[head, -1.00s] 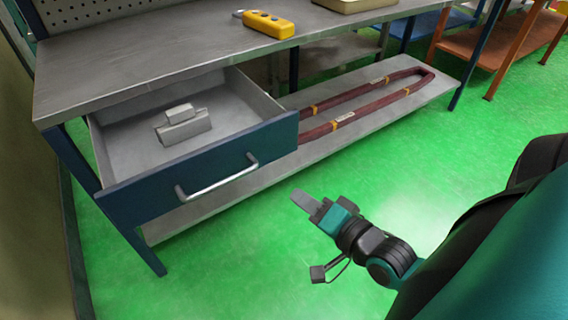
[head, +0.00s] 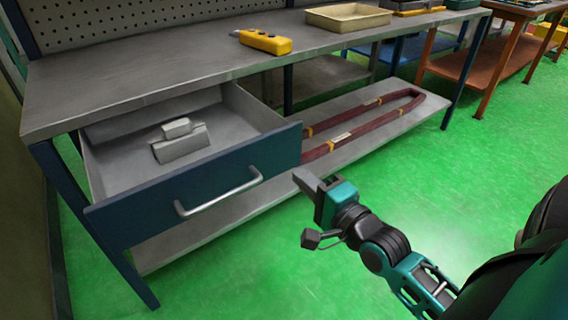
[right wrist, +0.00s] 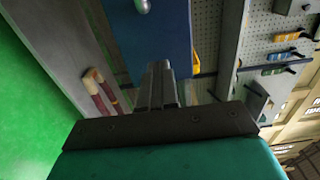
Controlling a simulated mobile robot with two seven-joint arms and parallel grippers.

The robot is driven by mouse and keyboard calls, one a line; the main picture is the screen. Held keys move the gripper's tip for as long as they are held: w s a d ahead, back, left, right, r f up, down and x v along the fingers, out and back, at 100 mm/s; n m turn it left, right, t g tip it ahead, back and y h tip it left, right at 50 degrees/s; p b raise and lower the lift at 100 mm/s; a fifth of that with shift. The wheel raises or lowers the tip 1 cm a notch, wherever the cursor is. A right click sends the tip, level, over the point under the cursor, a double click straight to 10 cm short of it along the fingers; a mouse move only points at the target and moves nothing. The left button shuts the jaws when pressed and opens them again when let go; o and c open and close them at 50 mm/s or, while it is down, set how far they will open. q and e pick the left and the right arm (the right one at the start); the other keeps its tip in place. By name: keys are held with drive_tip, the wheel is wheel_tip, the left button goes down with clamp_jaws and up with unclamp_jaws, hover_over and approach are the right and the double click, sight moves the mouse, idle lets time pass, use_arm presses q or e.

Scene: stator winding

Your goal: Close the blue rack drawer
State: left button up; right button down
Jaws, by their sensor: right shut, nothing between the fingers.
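The blue drawer (head: 232,183) is pulled out under the left part of the grey workbench (head: 150,80). Its silver bar handle (head: 218,194) crosses the blue front. A grey metal block (head: 180,140) lies inside the drawer. My right gripper (head: 300,175) is shut and empty, at the right end of the drawer front; the head view does not make clear whether it touches. In the right wrist view the shut fingers (right wrist: 159,80) point toward the blue drawer front (right wrist: 155,35), with part of the handle (right wrist: 142,6) at the top. My left gripper is not in view.
A dark red coil loop (head: 365,121) lies on the lower shelf (head: 420,125). A yellow pendant control (head: 265,41) and a beige tray (head: 348,17) sit on the bench top. Green floor (head: 480,180) is clear in front of the bench.

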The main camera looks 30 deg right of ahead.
sight(275, 154)
drive_tip(key=w+b, duration=0.1)
drive_tip(key=w, duration=0.5)
drive_tip(key=shift+w+a, duration=0.15)
drive_tip(key=shift+w, duration=0.2)
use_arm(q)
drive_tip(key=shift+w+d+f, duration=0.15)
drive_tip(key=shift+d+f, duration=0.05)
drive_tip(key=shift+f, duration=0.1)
